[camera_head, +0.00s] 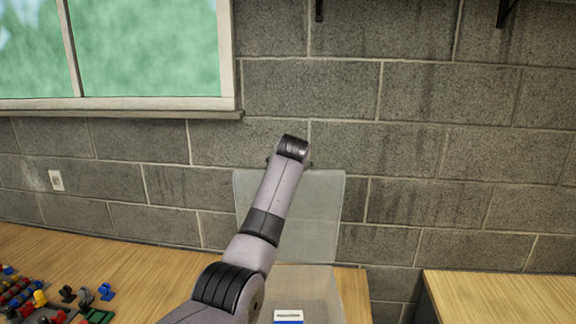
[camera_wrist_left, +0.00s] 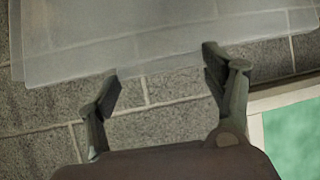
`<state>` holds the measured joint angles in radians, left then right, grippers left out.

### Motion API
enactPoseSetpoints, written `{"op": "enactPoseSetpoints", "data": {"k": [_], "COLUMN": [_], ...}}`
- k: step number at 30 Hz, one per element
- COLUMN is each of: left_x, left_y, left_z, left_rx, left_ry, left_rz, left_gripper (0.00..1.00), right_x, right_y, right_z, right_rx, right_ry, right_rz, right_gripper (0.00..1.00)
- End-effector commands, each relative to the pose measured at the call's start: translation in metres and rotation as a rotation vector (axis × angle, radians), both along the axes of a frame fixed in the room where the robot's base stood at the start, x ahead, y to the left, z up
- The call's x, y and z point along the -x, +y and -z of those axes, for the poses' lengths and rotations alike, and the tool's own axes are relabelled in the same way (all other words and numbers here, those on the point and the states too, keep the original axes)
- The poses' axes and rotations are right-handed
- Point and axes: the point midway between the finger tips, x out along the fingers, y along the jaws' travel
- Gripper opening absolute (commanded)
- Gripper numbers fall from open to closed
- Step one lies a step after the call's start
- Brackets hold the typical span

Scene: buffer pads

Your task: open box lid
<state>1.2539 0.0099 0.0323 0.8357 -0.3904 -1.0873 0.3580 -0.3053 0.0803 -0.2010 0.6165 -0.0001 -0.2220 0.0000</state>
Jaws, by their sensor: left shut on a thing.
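The box (camera_head: 318,284) is translucent and stands on the wooden table at the bottom centre of the head view. Its translucent lid (camera_head: 322,205) stands raised, roughly upright, in front of the block wall. My left arm crosses in front of the lid and hides part of it. In the left wrist view, the lid (camera_wrist_left: 130,35) spans the top, and my left gripper (camera_wrist_left: 160,62) has its fingertips at the lid's edge. The fingers are spread apart but shut on the lid. My right gripper is not in view.
A blue and white item (camera_head: 288,316) lies inside the box. Several small coloured parts (camera_head: 45,298) lie on the table at the left. A second wooden surface (camera_head: 500,298) is at the right, past a gap. The block wall closes off the back.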

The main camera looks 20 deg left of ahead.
Motion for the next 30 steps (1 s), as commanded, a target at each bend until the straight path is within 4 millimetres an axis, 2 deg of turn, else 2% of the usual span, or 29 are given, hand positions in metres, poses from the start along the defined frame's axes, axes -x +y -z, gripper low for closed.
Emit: {"op": "enactPoseSetpoints", "data": {"k": [1,2,3,11,23,30], "left_x": [0.000,0.000,0.000,0.000,0.002,0.021], "left_y": [-0.004,-0.004,-0.004,-0.002,-0.002,-0.011], "left_z": [0.010,0.010,0.010,0.006,0.001,-0.012], "left_rx": [0.010,0.010,0.009,0.005,0.001,0.002], "left_ry": [0.017,0.017,0.018,0.011,0.003,0.000], "left_rz": [0.004,0.004,0.005,0.003,0.001,0.003], "left_gripper": [0.24,0.75,0.78,0.95,0.95,0.95], "right_x": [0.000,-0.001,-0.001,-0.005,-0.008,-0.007], "right_y": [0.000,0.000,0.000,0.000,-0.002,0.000], "right_z": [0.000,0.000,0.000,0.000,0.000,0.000], "right_rx": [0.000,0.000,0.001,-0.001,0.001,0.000], "right_ry": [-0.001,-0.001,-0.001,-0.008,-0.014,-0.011], "right_rz": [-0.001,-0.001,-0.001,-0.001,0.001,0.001], "right_gripper": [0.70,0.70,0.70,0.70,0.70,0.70]}}
